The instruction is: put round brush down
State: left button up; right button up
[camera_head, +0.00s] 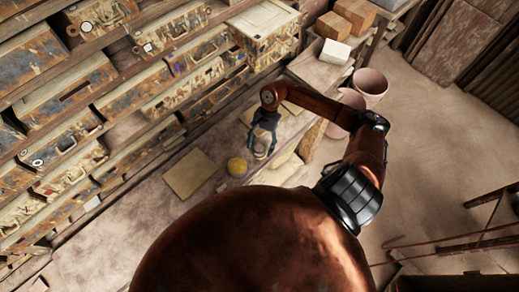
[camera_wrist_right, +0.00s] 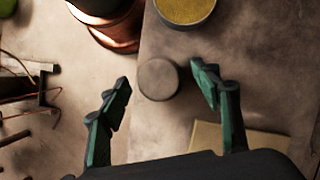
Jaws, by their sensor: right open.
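The round brush (camera_wrist_right: 158,79) shows in the right wrist view as a grey-brown disc, seen from above, over the worktop. In the head view it is a small shape (camera_head: 260,153) below my right gripper (camera_head: 261,148), partly hidden by the fingers. My right gripper also shows in the right wrist view (camera_wrist_right: 163,84). Its dark green fingers are open, one on each side of the brush, with a gap to both sides. Whether the brush rests fully on the worktop is hard to tell. My left gripper is not in view.
A round container with yellow contents (camera_head: 237,167) stands beside the brush on the worktop (camera_head: 150,206). A flat tan board (camera_head: 190,173) lies to its left. Shelves of worn cases (camera_head: 60,115) line the back left. Pinkish pots (camera_head: 370,82) stand at the right.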

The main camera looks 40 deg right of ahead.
jog(key=b+v, duration=0.2)
jog(key=v, duration=0.8)
jog(key=shift+b, duration=0.3)
jog(key=shift+r, duration=0.1)
